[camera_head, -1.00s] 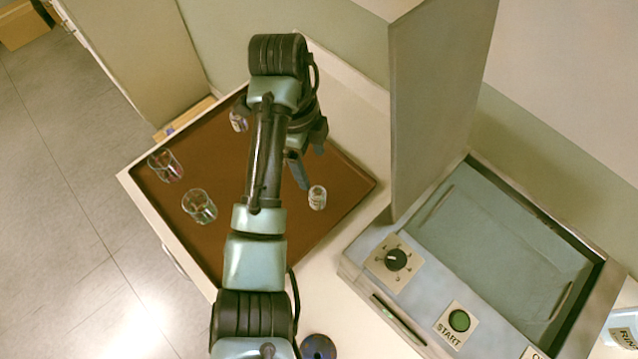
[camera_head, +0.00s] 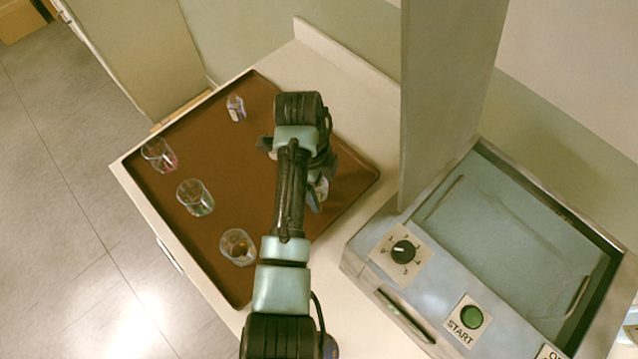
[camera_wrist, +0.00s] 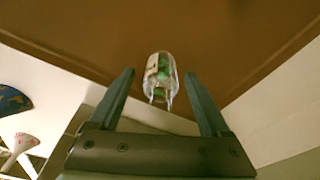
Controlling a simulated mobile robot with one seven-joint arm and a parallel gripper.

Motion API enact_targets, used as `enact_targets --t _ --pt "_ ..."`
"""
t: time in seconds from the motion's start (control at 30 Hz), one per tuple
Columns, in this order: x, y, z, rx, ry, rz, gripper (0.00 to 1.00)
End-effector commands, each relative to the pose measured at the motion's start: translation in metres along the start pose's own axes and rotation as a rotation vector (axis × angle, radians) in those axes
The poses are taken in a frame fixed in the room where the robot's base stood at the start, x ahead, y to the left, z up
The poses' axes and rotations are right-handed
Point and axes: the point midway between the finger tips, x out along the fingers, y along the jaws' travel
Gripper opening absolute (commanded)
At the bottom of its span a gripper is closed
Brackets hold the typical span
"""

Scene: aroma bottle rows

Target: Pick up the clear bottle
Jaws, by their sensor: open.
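A small clear bottle with a pale label and some green showing (camera_wrist: 160,66) stands on the brown tray. In the wrist view it is centred between my fingertips, with a gap on each side. In the head view the bottle (camera_head: 321,188) is partly hidden by my gripper. My gripper (camera_wrist: 160,76) is open and empty, pointing towards the bottle. I cannot tell how far the bottle lies beyond the fingertips. Another small bottle (camera_head: 236,108) stands near the tray's far corner.
Three clear glasses (camera_head: 159,155), (camera_head: 195,198), (camera_head: 238,247) stand along the left side of the brown tray (camera_head: 225,160). A grey machine with a dial and START button (camera_head: 470,317) and a tall grey panel (camera_head: 445,100) are to the right.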

Motion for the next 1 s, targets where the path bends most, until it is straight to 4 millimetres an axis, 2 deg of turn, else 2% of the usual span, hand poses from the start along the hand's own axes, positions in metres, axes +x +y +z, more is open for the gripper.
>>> enact_targets --t 0.27,0.7,1.0 --pt "0.0033 0.0000 0.0000 0.001 -0.001 0.000 0.79" --pt "0.0028 -0.0001 0.0001 0.001 -0.001 0.000 0.00" --pt "0.0005 -0.0006 -0.0001 0.001 -0.001 -0.002 0.00"
